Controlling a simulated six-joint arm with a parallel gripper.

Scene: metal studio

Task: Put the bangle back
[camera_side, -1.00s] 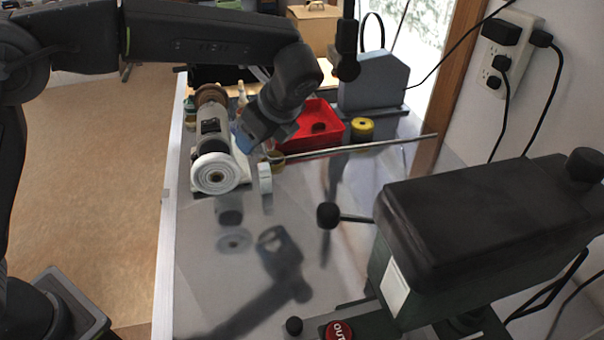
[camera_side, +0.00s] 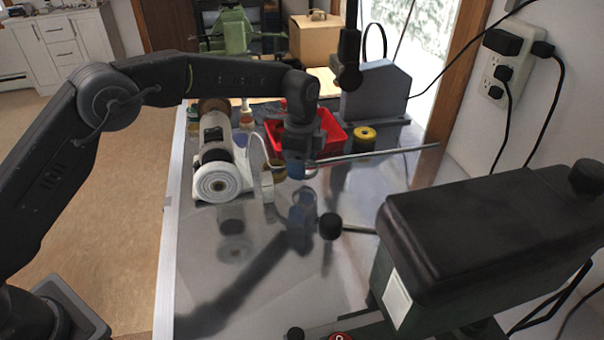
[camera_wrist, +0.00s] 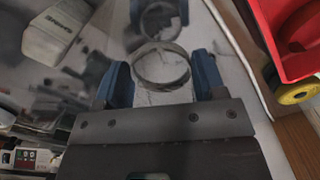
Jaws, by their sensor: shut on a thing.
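The bangle is a thin grey metal ring (camera_wrist: 162,86) between my blue fingertips in the wrist view. My gripper (camera_wrist: 160,72) is shut on it and holds it out ahead of the fingers. A second, fainter ring beyond it looks like its reflection in the shiny tabletop. In the side view my gripper (camera_side: 296,172) points down over the table, in front of the red bin.
A red bin (camera_side: 334,138) and a yellow spool (camera_side: 364,138) stand behind my gripper. A machine with a white roll (camera_side: 217,182) is to the left. A grey block (camera_side: 378,92) stands at the back. A large dark machine (camera_side: 480,235) fills the right front. The middle tabletop (camera_side: 215,285) is clear.

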